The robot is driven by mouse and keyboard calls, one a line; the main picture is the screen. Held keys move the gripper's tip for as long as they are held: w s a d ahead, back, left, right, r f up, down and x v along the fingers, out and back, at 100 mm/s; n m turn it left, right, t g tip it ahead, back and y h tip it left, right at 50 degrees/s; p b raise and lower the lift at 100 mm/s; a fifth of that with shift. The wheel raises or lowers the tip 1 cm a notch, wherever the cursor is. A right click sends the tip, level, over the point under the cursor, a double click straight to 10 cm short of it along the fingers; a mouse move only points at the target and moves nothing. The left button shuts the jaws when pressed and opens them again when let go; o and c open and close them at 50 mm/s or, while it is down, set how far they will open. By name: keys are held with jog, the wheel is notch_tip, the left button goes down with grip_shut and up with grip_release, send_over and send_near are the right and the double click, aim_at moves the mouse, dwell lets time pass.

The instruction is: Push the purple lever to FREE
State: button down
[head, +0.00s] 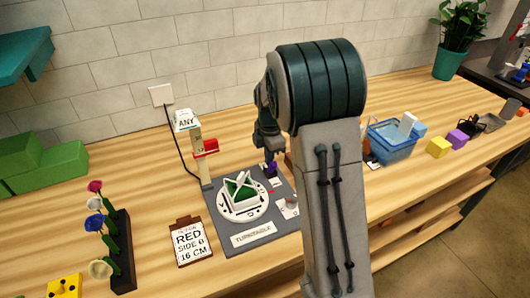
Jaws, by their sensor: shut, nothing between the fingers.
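The purple lever (270,168) shows as a small dark purple piece at the back right of the grey turntable base (235,215). My gripper (269,157) is shut and empty, pointing down right at the lever. I cannot tell whether they touch. The FREE marking cannot be made out; a small white label (275,182) lies just in front of the lever. On the base, the round white turntable (243,205) carries a white-framed green block.
A post with a red arm (206,147) and an ANY sign stands left of the lever. A clipboard (190,241) reads RED SIDE B 16 CM. Flowers stand in a dark rack (121,250) at left. A blue basket (390,142) is at right. My arm hides the middle of the counter.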

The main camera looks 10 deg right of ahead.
jog(key=shift+s+d+f, duration=0.25)
jog(key=shift+s, duration=0.2)
jog(key=shift+w+r+p, duration=0.25)
jog(key=shift+r+p, duration=0.05)
jog(key=shift+r, duration=0.05)
jog(key=shift+s+a+r+p, duration=0.15)
jog(key=shift+r+p, duration=0.7)
jog(key=shift+r, duration=0.7)
jog(key=shift+w+a+r+p, duration=0.1)
jog(key=shift+w+r+p, duration=0.1)
jog(key=shift+r+p, duration=1.2)
jog(key=shift+r+b, duration=0.35)
jog(key=s+r+m+t, duration=0.2)
jog(key=s+r+m, duration=0.75)
jog(key=s, duration=0.45)
jog(key=s+a+m+t, duration=0.1)
jog(key=s+m, duration=0.9)
jog(key=s, duration=0.2)
jog(key=shift+s+m, duration=0.3)
jog(key=shift+m, duration=0.05)
